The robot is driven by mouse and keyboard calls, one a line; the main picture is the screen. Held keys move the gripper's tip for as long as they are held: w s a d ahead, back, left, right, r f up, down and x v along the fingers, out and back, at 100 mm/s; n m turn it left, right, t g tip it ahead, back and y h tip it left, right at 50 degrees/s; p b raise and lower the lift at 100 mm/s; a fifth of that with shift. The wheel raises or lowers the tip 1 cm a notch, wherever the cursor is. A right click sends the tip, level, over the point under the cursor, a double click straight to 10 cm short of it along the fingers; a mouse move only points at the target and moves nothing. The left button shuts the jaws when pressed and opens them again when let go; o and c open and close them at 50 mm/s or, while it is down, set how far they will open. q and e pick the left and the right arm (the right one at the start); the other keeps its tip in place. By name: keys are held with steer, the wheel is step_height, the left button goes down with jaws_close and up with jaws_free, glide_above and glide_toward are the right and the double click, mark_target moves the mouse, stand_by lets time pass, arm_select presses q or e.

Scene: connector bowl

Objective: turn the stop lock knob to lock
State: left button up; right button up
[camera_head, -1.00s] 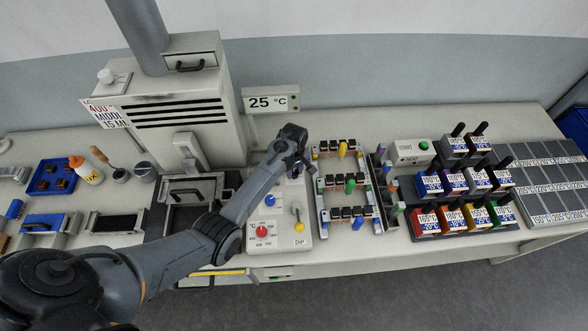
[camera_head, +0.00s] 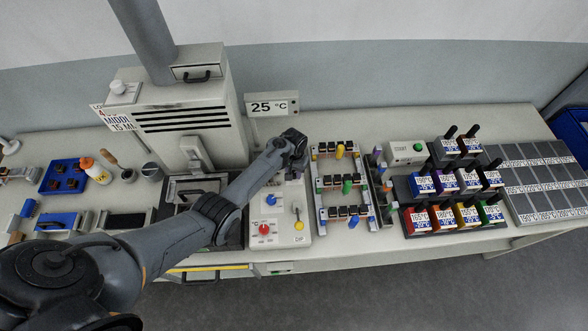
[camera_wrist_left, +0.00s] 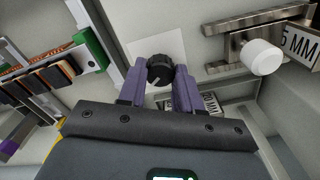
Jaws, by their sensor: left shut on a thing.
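A black round knob (camera_wrist_left: 160,70) with a white pointer line sits on a white plate in the left wrist view. The purple fingers of my left gripper (camera_wrist_left: 160,82) are shut on its two sides. A small printed label (camera_wrist_left: 180,103) shows partly behind the right finger. In the head view my left gripper (camera_head: 292,172) is low over the back of the white control panel (camera_head: 290,237), and my wrist hides this knob.
A connector rack (camera_head: 322,200) stands close on the right. The large grey machine (camera_head: 190,120) rises behind on the left.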

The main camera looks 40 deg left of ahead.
arm_select(q)
steer(key=m, duration=0.3)
steer(key=shift+m+p, duration=0.35)
steer(key=shift+m, duration=1.75)
steer(key=o, duration=1)
steer(key=shift+o, duration=0.2)
